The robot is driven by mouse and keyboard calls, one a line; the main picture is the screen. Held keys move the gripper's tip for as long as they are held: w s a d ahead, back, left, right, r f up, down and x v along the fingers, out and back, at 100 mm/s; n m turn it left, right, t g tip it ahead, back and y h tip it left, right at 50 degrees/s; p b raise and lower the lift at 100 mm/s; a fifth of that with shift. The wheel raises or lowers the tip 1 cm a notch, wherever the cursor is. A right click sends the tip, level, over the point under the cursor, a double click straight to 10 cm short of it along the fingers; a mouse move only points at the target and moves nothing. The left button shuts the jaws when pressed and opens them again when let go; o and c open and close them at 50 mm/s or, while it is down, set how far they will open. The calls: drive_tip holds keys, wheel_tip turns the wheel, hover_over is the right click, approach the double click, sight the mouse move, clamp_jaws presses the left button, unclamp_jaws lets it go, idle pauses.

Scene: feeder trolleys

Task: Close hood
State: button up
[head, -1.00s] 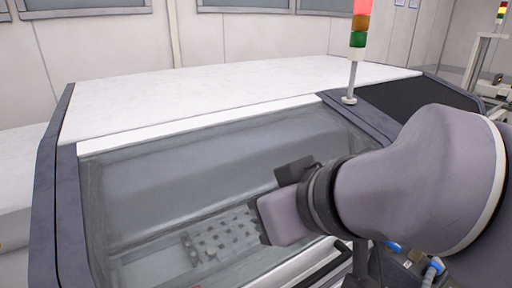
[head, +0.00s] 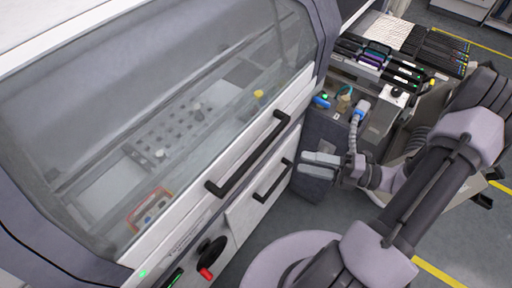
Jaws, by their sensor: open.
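The machine's hood (head: 165,110) is a large clear window in a white frame, and it looks shut in the head view. A black bar handle (head: 248,155) runs along the hood's lower front edge. A second black handle (head: 272,180) sits on the white panel below it. My gripper (head: 306,164) is to the right of both handles, in front of the machine's side. It is open and apart from the handles. The gap between its fingers is hard to make out at this size.
A feeder trolley (head: 375,125) with several black feeders (head: 435,55) stands at the upper right, close beside my arm. A red-and-black rotary switch (head: 208,260) is on the machine's lower front. Grey floor (head: 465,225) with a yellow line is open at the right.

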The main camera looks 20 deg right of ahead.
sight(261, 153)
drive_tip(key=b+x, duration=0.3)
drive_tip(key=x, duration=1.1)
drive_tip(key=shift+a, duration=0.2)
clamp_jaws()
idle(0.6)
